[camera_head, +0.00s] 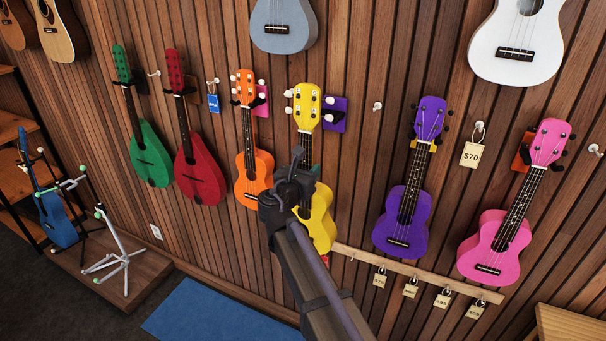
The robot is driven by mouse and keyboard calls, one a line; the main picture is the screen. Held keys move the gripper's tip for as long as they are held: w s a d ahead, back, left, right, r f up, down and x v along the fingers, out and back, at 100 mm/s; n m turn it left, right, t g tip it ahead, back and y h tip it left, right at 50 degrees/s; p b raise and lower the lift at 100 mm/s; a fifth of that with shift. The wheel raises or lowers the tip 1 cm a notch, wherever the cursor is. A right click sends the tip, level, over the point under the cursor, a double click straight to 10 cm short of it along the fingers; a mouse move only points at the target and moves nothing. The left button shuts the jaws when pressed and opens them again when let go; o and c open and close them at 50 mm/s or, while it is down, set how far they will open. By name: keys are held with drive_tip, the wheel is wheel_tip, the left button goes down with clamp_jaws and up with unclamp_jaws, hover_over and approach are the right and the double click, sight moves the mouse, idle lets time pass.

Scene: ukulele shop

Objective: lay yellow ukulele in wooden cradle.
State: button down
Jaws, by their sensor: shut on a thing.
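The yellow ukulele (318,218) hangs upright on the slatted wall, its headstock at a wall hanger with a purple plate behind. My gripper (299,163) is in front of it at the neck, shut on the neck. The arm and gripper hide part of the neck and the left side of the body. I cannot make out the wooden cradle for certain. A light wooden piece (572,328) shows at the lower right corner, cut off by the frame edge; I cannot tell whether it is the cradle.
The orange ukulele (254,176) hangs close on the left, the purple one (403,220) further off on the right. A pink ukulele (493,246) hangs beyond it. A wooden rail (345,252) with several price padlocks runs below. A blue mat (213,318) lies on the floor.

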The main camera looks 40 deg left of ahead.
drive_tip(key=f+b+x, duration=0.2)
drive_tip(key=x, duration=1.1)
drive_tip(key=shift+w+b, duration=0.25)
drive_tip(key=shift+b, duration=0.05)
idle(0.6)
drive_tip(key=shift+a+f, duration=0.1)
drive_tip(key=c, duration=0.5)
unclamp_jaws()
drive_tip(key=shift+v, duration=1)
drive_tip(key=shift+s, duration=0.15)
drive_tip(key=shift+v, duration=1.15)
